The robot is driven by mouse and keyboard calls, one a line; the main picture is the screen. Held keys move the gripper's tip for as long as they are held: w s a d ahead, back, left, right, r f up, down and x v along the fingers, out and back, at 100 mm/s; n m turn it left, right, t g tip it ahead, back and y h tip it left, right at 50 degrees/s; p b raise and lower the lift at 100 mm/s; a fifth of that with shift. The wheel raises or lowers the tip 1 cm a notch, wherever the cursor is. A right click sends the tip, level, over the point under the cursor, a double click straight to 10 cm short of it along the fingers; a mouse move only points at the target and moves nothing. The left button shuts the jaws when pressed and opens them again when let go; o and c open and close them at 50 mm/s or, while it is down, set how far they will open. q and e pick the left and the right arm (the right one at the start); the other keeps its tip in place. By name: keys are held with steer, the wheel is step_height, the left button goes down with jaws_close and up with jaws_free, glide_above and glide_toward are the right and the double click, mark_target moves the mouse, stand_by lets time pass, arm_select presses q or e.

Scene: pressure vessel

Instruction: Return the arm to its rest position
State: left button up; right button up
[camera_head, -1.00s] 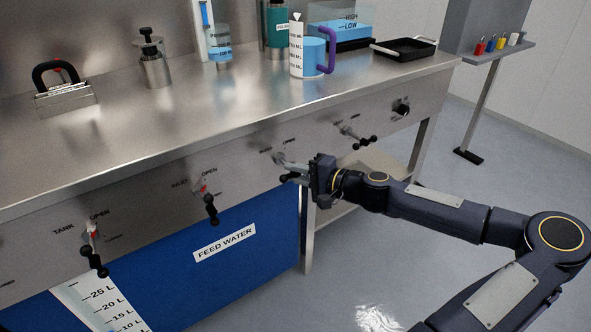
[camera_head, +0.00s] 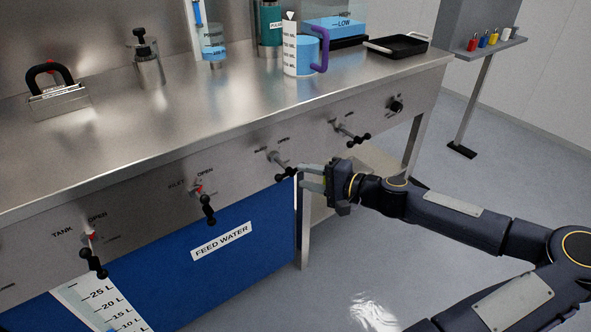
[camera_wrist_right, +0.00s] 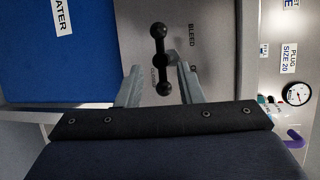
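My right gripper (camera_head: 303,178) is in front of the counter's front panel, just right of the bleed valve handle (camera_head: 285,171). In the right wrist view the two grey fingers of the gripper (camera_wrist_right: 159,70) are spread apart with nothing clamped between them. The black bar handle with ball ends (camera_wrist_right: 160,62) shows beyond and between the fingertips, beside the BLEED label; they look apart from it. My right arm reaches in from the right of the head view. My left gripper is not in view.
The steel counter (camera_head: 200,125) carries a jug (camera_head: 300,55), a black tray (camera_head: 397,46) and a black-handled block (camera_head: 58,95). Other valve handles (camera_head: 207,208) stick out of its front panel. A blue feed water tank (camera_head: 240,265) is below. The floor (camera_head: 440,215) at right is open.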

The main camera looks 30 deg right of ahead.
steer(key=v, duration=0.2)
steer(key=shift+s+d, duration=0.1)
steer(key=shift+s, duration=0.15)
steer(key=s+a+f+n+g, duration=0.4)
steer(key=a+g, duration=0.1)
steer(key=a, duration=0.3)
steer(key=s+a+f+n+g, duration=0.3)
steer(key=a+f+n+g, duration=0.2)
steer(key=a, duration=0.4)
steer(key=s+d+r+n+t+h, duration=0.1)
steer(key=s+r+n+h, duration=0.1)
steer(key=s+r, duration=0.4)
steer(key=s+d+r+n+h, duration=0.1)
steer(key=s+r, duration=0.3)
steer(key=s, duration=0.5)
step_height(320, 180, up, 25)
steer(key=p, duration=2.6)
steer(key=shift+w, duration=0.25)
